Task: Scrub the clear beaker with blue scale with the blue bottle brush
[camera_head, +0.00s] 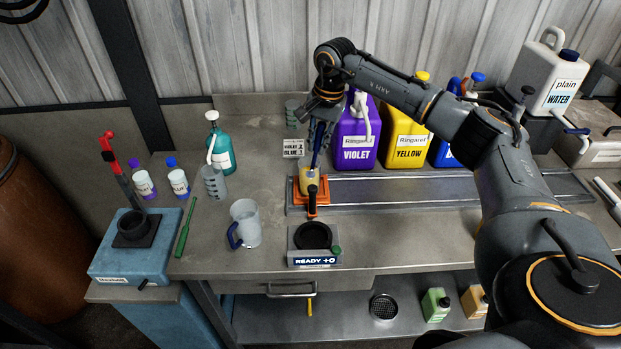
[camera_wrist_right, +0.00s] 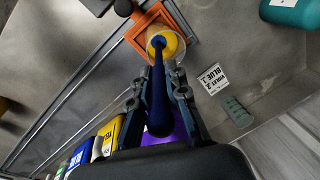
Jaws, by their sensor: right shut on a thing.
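My right gripper (camera_head: 325,112) is shut on the blue bottle brush (camera_head: 319,143), fingers pointing down. In the right wrist view, the gripper (camera_wrist_right: 158,95) closes around the brush's dark blue handle (camera_wrist_right: 159,90). The brush's lower end reaches the mouth of a clear beaker with yellow inside (camera_head: 308,177), which also shows in the wrist view (camera_wrist_right: 178,45). How deep the brush goes, and any blue scale on this beaker, I cannot tell. The beaker stands on an orange holder (camera_head: 322,190). My left gripper is not in view.
A clear jug with a blue handle (camera_head: 248,225) and a clear graduated beaker (camera_head: 214,184) stand left. Violet (camera_head: 356,140) and yellow (camera_head: 405,135) canisters stand behind right. A black-welled device (camera_head: 315,257) is in front. A green stick (camera_head: 186,228) lies left.

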